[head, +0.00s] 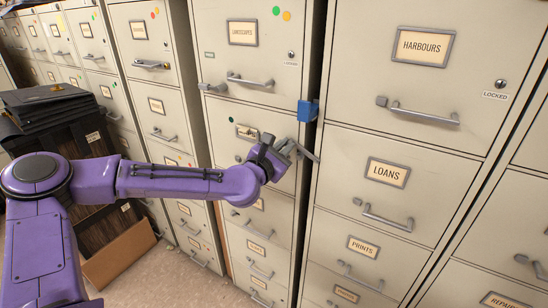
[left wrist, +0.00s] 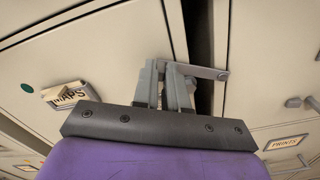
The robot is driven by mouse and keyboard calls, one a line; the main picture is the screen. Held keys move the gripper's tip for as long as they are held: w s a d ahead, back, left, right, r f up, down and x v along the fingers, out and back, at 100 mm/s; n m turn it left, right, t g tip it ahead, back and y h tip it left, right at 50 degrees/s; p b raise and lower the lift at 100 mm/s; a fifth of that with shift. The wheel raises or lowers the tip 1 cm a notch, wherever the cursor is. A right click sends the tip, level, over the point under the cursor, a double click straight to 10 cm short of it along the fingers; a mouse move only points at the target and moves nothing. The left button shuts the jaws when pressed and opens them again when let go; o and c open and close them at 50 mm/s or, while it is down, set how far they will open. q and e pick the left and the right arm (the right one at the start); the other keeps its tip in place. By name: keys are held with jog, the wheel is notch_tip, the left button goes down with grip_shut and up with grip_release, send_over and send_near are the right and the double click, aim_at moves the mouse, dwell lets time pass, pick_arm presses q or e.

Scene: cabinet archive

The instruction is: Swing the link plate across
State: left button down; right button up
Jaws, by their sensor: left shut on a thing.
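The link plate (left wrist: 207,72) is a narrow grey metal strip in the left wrist view. It reaches over the dark gap between two cabinets, with a round pin at its right end by the right cabinet. In the head view it shows as a thin strip (head: 309,155) right of my gripper. My left gripper (head: 288,147) is shut on the plate's left part, in front of the left cabinet's drawers. My right gripper is in neither view.
A blue block (head: 308,110) sits at the gap above my gripper. Drawer handles stick out nearby, including the LOANS handle (head: 385,218) and the LANDSCAPES handle (head: 250,81). The MAPS label (left wrist: 65,93) is partly covered. Black folders (head: 50,105) lie on a dark cabinet at left.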

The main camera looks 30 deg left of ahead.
pick_arm(q)
jog(key=f+n+b, duration=0.1)
jog(key=n+b, duration=0.1)
jog(key=b, duration=0.2)
jog(key=a+f+n+b, duration=0.1)
jog(key=f+n+b, duration=0.1)
jog(key=n+b, duration=0.1)
jog(key=shift+f+b, duration=0.25)
jog(key=shift+b, duration=0.25)
jog(key=c, duration=1.2)
grip_release()
jog(key=shift+o, duration=0.2)
jog(key=s, duration=1)
jog(key=shift+s+a+b, duration=0.2)
jog(key=shift+a+b, duration=0.05)
jog(key=shift+b, duration=0.05)
